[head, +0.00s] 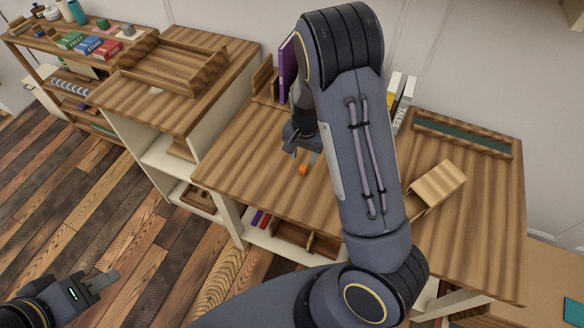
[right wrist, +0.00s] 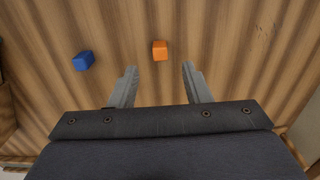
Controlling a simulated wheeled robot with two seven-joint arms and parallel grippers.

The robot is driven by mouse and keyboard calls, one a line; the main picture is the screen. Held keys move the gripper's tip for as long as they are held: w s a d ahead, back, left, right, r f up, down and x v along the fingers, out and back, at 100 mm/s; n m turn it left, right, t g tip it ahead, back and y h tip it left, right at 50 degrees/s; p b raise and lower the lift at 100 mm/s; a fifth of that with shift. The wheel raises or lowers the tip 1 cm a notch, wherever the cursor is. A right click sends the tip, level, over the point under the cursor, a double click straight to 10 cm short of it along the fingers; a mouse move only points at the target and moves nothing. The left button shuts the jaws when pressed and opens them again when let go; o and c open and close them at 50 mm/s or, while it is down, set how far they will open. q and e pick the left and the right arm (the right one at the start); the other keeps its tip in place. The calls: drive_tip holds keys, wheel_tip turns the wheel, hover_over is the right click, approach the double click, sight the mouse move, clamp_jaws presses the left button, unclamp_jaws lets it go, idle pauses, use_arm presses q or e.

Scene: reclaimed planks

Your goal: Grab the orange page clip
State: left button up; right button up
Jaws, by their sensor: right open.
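The orange page clip (head: 303,169) is a small block lying on the striped wooden desk (head: 262,160). The clip also shows in the right wrist view (right wrist: 160,50), centred just beyond my fingertips. My right gripper (right wrist: 159,69) is open and empty, its two fingers apart with bare desk between them. In the head view my right gripper (head: 306,157) is partly hidden behind my arm and is close to the clip. My left gripper (head: 107,279) is low at the left, over the floor, away from the desk; its jaw opening is unclear.
A small blue block (right wrist: 83,61) lies left of the clip in the right wrist view. A purple book (head: 287,68) stands at the desk's back. A wooden block (head: 438,185) and a green-lined tray (head: 462,134) are at the right.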

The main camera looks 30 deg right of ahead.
sight(303, 167)
wheel_tip(303, 167, down, 7)
drive_tip(key=shift+r+p, duration=0.1)
drive_tip(key=shift+p, duration=0.4)
clamp_jaws()
